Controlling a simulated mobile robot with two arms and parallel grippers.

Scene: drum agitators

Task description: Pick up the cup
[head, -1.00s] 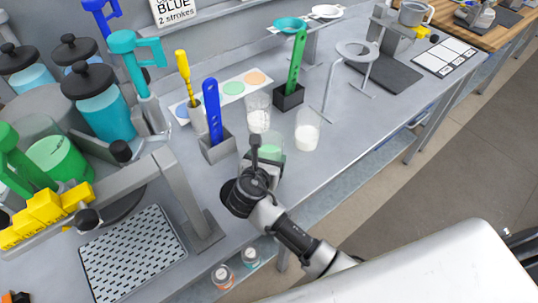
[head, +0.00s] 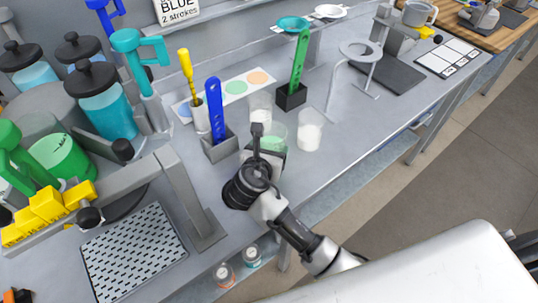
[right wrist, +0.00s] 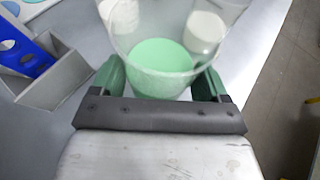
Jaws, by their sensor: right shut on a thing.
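A clear cup with pale green contents (head: 274,136) is between the fingers of my right gripper (head: 267,150). In the right wrist view the green fingers (right wrist: 158,84) press on both sides of this cup (right wrist: 160,62), which looks upright. My right gripper is shut on it. In the head view the gripper hides the cup's lower part, so I cannot tell how far its base is from the bench. My left gripper is in neither view.
A cup with white contents (head: 310,132) stands close on the right, and another clear cup (head: 260,106) is just behind. A grey holder with a blue tool (head: 219,145) is at the left. The bench's front edge is to the right.

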